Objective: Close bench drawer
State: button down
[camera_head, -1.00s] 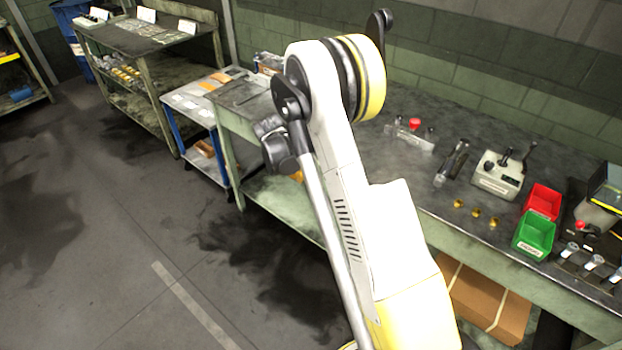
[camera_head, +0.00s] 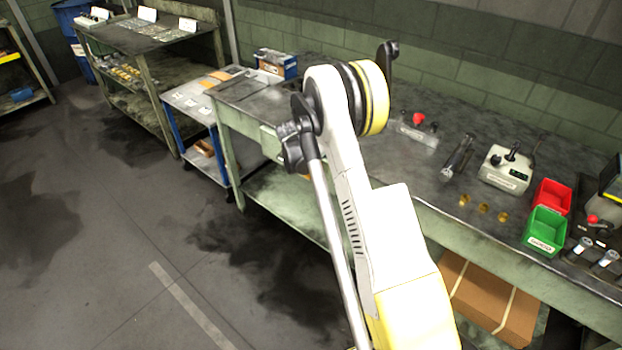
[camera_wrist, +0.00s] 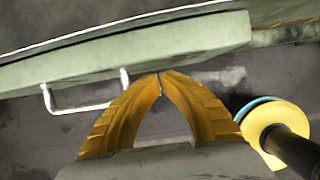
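In the wrist view, a pale green drawer front (camera_wrist: 180,46) crosses the top of the picture, with a light bar handle (camera_wrist: 85,106) on its near side. My gripper (camera_wrist: 160,78) has its two yellow fingers together at the tips, with nothing seen between them. The tips are at the front's lower edge, right of the handle; I cannot tell whether they touch it. In the head view, my arm covers the gripper and most of this part of the bench (camera_head: 440,222). How far the drawer stands out cannot be told.
On the bench are a control box (camera_head: 506,168), a red bin (camera_head: 552,195), a green bin (camera_head: 545,232) and small brass pieces (camera_head: 483,208). A blue-framed cart (camera_head: 190,100) stands left of the bench, near a shelf unit (camera_head: 150,50). The floor at left is clear.

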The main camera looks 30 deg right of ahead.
aim_at(322, 169)
jog(key=d, duration=0.1)
jog(key=w+d, duration=0.1)
jog(key=d, duration=0.2)
jog(key=shift+w+d, duration=0.4)
jog(key=shift+a, duration=0.1)
